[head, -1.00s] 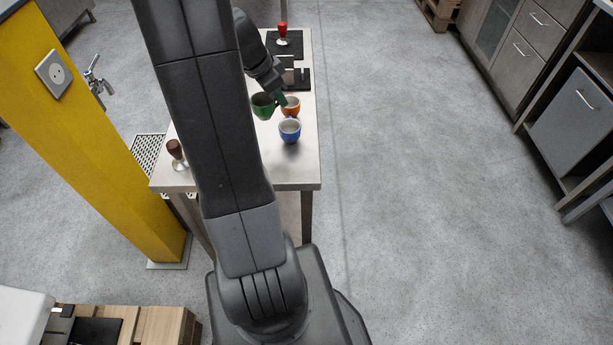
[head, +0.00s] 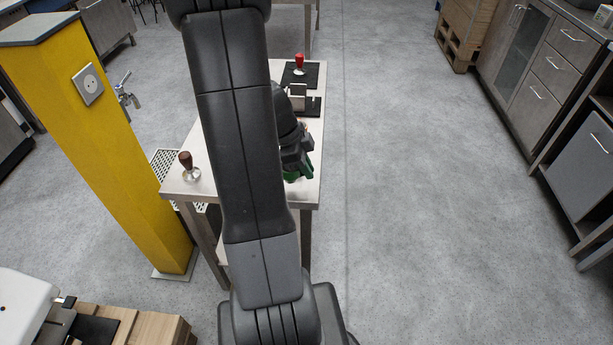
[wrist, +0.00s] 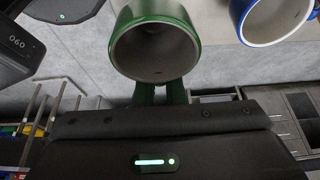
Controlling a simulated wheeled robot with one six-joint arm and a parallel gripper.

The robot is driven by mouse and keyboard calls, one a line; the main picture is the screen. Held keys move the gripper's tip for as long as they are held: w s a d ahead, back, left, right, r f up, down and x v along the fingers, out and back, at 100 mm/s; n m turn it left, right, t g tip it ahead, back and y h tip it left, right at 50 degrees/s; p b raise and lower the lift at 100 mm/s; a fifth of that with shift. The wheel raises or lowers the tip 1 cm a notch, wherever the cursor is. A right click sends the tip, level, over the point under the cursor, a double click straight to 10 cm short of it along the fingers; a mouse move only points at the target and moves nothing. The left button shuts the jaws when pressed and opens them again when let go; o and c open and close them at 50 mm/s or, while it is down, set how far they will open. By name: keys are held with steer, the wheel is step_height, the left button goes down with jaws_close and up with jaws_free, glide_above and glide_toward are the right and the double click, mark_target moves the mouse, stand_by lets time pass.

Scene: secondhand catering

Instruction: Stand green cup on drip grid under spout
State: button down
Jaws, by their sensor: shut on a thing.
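The green cup (wrist: 155,45) is tilted in the wrist view, its open mouth facing the camera. My gripper (wrist: 160,95) is shut on its green handle. In the head view the green cup (head: 298,174) shows partly below my gripper (head: 296,158), over the right side of the steel table; its height above the top is hard to tell. The drip grid (head: 163,163) is a pale perforated plate at the foot of the yellow pillar, left of the table and partly hidden. The spout (head: 127,92) is a metal tap on the pillar's right face.
The steel table (head: 190,145) carries a brown-handled tamper (head: 187,165) at its left and a red-handled one (head: 299,63) on a dark mat at the back. A blue cup (wrist: 275,20) shows in the wrist view. The floor right of the table is clear.

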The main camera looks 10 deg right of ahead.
steer(key=shift+f, duration=1.6)
steer(key=shift+f, duration=0.15)
steer(key=c, duration=1.5)
jaws_free()
steer(key=shift+r, duration=0.25)
steer(key=v, duration=1.2)
steer(key=shift+p, duration=0.35)
steer(key=shift+f, duration=0.1)
